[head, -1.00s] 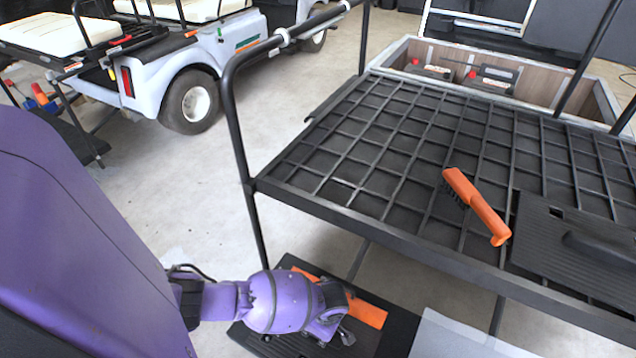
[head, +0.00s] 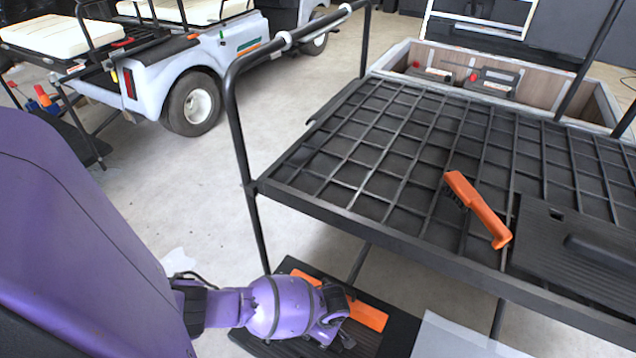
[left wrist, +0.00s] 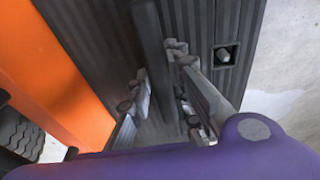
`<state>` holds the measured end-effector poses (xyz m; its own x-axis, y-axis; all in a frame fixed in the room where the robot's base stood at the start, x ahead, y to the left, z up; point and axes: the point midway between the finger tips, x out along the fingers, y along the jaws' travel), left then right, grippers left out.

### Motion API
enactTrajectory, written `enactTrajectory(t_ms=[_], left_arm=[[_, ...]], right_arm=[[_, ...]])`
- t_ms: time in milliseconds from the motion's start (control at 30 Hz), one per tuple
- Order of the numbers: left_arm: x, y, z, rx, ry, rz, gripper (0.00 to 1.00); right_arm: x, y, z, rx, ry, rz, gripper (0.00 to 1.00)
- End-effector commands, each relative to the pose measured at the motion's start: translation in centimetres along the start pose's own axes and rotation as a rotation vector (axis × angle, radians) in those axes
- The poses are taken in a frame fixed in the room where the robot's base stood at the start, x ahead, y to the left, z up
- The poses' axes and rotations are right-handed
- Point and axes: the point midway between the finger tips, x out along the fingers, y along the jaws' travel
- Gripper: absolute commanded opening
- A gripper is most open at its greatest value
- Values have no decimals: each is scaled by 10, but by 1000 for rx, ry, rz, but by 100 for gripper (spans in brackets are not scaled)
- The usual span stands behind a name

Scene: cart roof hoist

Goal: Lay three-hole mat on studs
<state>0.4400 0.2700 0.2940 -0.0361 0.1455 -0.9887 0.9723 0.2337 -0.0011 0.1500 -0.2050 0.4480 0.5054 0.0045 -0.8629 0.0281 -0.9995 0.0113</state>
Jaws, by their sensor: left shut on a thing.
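A dark ribbed mat (left wrist: 90,30) with a raised black bar (left wrist: 152,60) fills the middle of the left wrist view. A square hole (left wrist: 227,55) in it shows a grey stud-like tip inside. My left gripper (left wrist: 160,105) is shut on the bar, one finger on each side. In the head view my left gripper (head: 338,318) is low at the cart's front, over a dark step-like surface (head: 395,335); my own arm hides most of the mat there. Other holes and studs are hidden. My right gripper is out of view.
An orange strip (head: 368,315) lies beside the gripper. A black post (head: 252,215) stands near my arm.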

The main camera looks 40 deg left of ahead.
Motion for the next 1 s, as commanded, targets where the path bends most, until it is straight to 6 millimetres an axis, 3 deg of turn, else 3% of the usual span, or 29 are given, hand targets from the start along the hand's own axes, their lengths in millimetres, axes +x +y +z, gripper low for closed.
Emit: enactTrajectory(t_ms=[200,233,400,767,1000], left_arm=[[2,-1,0,0,-1,0,0],[2,-2,0,0,-1,0,21],[3,-2,0,0,-1,-1,40],[0,-2,0,0,0,-1,40],[-32,-1,0,0,-2,2,40]], right_arm=[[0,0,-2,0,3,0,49],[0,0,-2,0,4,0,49],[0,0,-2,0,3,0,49],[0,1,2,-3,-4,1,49],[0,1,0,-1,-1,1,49]])
